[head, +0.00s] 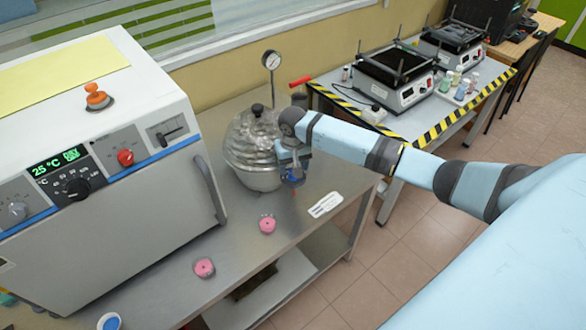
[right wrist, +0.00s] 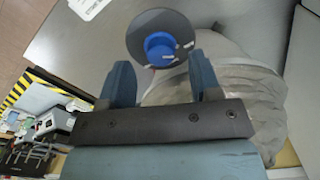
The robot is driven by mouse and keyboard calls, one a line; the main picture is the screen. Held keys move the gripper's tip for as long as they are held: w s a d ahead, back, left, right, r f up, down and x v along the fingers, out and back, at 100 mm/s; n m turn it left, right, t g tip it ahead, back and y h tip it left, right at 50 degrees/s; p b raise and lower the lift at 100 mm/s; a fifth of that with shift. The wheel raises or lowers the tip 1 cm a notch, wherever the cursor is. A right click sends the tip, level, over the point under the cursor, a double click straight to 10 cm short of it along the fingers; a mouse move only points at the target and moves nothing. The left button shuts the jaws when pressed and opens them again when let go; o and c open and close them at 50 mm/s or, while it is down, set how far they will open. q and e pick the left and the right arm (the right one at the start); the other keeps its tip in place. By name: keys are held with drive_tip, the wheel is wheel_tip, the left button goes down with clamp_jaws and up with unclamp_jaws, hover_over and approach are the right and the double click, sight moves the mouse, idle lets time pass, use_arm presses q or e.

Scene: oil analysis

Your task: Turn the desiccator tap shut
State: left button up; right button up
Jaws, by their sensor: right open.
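The desiccator (head: 250,150) is a rounded clear vessel with a dark lid knob, standing on the metal bench beside the oven. In the right wrist view its pale side (right wrist: 245,100) lies behind and right of my fingers. My right gripper (head: 293,180) is at its right side; the arm hides part of that side. In the right wrist view my right gripper (right wrist: 162,72) is open, its fingers either side of a blue knob (right wrist: 160,46) on a dark round disc. I cannot tell whether this knob is the tap, or whether the fingers touch it. My left gripper is out of view.
A white oven (head: 110,170) stands close on the left. A dial gauge (head: 271,60) and a red handle (head: 300,81) rise behind the desiccator. Pink-topped pieces (head: 267,224) and a white label (head: 325,204) lie in front. Hotplates (head: 395,75) stand on the right table.

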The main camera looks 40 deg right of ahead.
drive_tip(key=shift+f, duration=1.3)
drive_tip(key=c, duration=0.9)
drive_tip(key=shift+c, duration=0.2)
drive_tip(key=shift+m, duration=0.4)
drive_tip(key=m, duration=0.4)
drive_tip(key=shift+r+m, duration=0.1)
drive_tip(key=shift+m, duration=0.2)
drive_tip(key=m, duration=0.4)
drive_tip(key=shift+w+m, duration=0.1)
drive_tip(key=shift+m, duration=1.1)
drive_tip(key=shift+r, duration=0.1)
